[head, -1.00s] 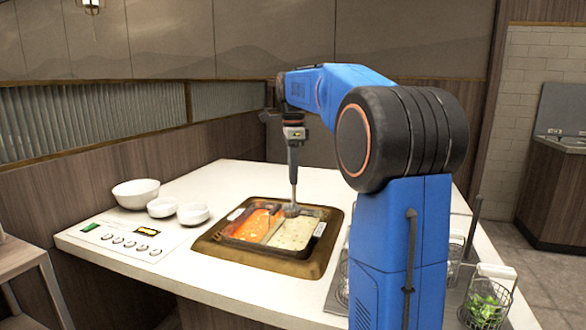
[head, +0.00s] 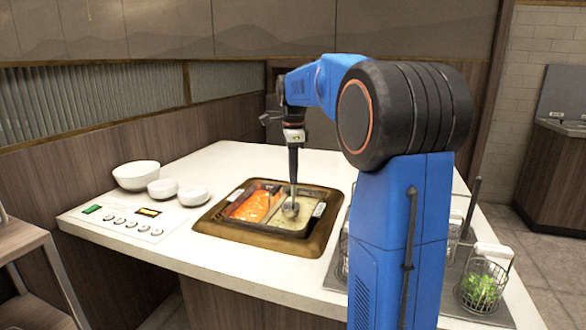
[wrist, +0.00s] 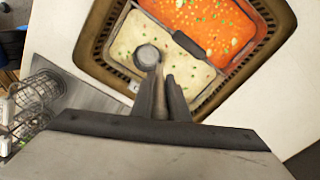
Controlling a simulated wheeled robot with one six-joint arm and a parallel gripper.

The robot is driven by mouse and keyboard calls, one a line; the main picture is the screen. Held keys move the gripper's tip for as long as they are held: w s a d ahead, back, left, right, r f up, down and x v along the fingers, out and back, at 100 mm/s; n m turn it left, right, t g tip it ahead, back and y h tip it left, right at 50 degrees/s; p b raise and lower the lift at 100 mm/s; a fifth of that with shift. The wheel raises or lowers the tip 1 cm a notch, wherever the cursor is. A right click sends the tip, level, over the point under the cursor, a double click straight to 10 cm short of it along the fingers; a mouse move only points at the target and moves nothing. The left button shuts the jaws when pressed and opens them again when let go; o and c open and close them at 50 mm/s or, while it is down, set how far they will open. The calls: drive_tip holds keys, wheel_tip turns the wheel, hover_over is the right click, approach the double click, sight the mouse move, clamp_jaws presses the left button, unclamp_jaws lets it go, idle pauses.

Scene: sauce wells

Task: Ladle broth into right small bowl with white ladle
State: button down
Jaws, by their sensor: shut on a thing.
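The pale broth fills the right well of the pot (head: 325,228), beside a red broth (head: 250,207). The right small bowl (head: 194,197) is white and stands left of the pot, its inside hardly visible.
Another small white bowl (head: 162,189) and a large white bowl (head: 136,176) stand left of the right small bowl. A control panel (head: 125,227) lies in front of them. Wire baskets (head: 480,288) stand at right.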

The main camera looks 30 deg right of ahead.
drive_tip(key=shift+f, duration=4.45)
drive_tip(key=shift+r, duration=0.1)
drive_tip(key=shift+r, duration=5.95)
drive_tip(key=shift+w+r, duration=0.1)
drive_tip(key=shift+r, duration=0.2)
drive_tip(key=w+a+r, duration=0.1)
drive_tip(key=w+a, duration=1)
drive_tip(key=w, duration=0.3)
drive_tip(key=w+a+r, duration=0.2)
drive_tip(key=w+a, duration=1)
drive_tip(key=w, duration=0.2)
drive_tip(key=shift+w+a, duration=0.15)
drive_tip(key=shift+w, duration=0.2)
